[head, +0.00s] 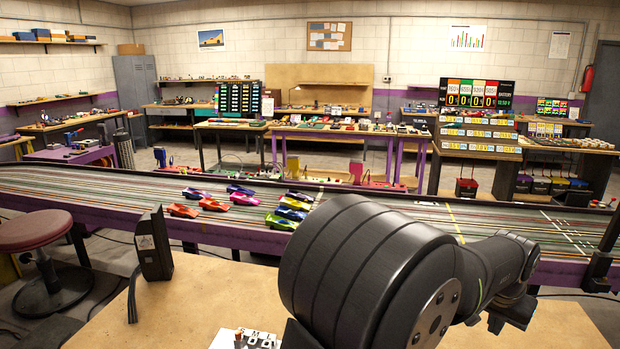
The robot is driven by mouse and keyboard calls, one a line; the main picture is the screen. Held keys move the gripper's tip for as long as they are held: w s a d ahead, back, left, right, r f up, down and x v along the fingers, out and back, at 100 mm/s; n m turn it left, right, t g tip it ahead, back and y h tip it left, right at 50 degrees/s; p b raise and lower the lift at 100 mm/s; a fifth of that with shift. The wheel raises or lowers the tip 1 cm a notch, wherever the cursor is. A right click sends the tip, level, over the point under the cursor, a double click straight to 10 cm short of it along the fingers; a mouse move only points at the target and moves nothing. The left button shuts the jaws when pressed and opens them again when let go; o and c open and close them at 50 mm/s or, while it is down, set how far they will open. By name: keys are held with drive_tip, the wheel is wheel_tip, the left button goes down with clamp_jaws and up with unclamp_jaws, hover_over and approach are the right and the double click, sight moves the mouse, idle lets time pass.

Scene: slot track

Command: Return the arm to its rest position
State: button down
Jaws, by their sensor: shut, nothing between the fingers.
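My black arm (370,265) fills the lower middle of the head view. A large ribbed joint is closest to the camera. From it, a slimmer link reaches right to a smaller joint (505,262) in front of the track. A short dark part hangs below that joint, over the tan bench top. I cannot make out any fingers, so my gripper is not seen. The big joint hides part of the bench and track behind it.
Several toy cars (240,198) stand on the multi-lane slot track (100,185) behind the bench. A black upright device (153,245) stands on the tan bench top (205,290) at left. A small white lettered tray (240,340) sits at the front. A dark post (604,245) is at right.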

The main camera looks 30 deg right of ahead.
drive_tip(key=x, duration=1.3)
drive_tip(key=a+x, duration=0.1)
drive_tip(key=x, duration=0.5)
drive_tip(key=shift+f, duration=0.3)
wheel_tip(320, 180, up, 8)
drive_tip(key=a+n, duration=0.2)
drive_tip(key=n, duration=0.4)
drive_tip(key=shift+s+a+n, duration=0.1)
drive_tip(key=shift+n, duration=0.2)
